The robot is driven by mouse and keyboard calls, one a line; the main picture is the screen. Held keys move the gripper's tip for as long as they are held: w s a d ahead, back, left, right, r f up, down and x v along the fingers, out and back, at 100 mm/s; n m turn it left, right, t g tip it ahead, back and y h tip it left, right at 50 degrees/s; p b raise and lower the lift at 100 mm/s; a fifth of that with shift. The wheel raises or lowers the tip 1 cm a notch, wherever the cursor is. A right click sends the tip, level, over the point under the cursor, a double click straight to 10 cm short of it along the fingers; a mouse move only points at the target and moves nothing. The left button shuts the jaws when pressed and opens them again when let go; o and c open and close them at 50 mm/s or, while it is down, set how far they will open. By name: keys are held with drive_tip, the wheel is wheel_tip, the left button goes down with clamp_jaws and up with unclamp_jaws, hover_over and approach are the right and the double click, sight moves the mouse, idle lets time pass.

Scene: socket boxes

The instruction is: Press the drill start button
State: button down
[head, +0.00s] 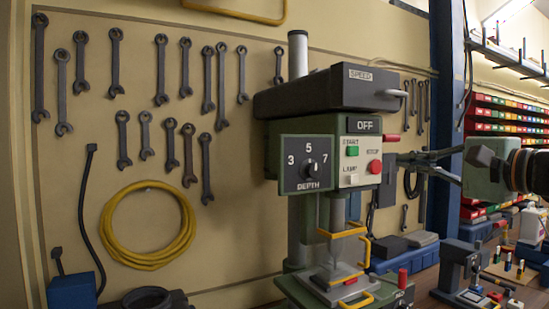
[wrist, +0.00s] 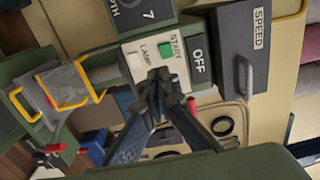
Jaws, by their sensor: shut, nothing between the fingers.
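The drill press (head: 330,90) stands on the bench in the head view. Its white panel holds a green START button (head: 352,151), a red stop button (head: 375,167) and a pale LAMP button (head: 352,179). The display above (head: 364,125) reads OFF. My gripper (head: 398,160) is shut and empty, just right of the panel. In the wrist view the fingertips (wrist: 163,84) are together over the panel's near part, below the green button (wrist: 167,50), which stays visible. The red button is hidden there behind the fingers. I cannot tell whether the fingertips touch the panel.
A depth dial (head: 308,163) is left of the buttons. A grey handle (head: 396,93) juts from the drill's head. Yellow guards (head: 345,232) surround the drill's lower part. Wrenches and a yellow cable coil (head: 148,260) hang on the wall. A smaller machine (head: 457,265) stands at the right.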

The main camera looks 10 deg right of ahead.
sight(353, 156)
drive_tip(key=p+x, duration=0.3)
drive_tip(key=x, duration=0.9)
drive_tip(key=shift+w+a+f, duration=0.1)
drive_tip(key=shift+w, duration=0.25)
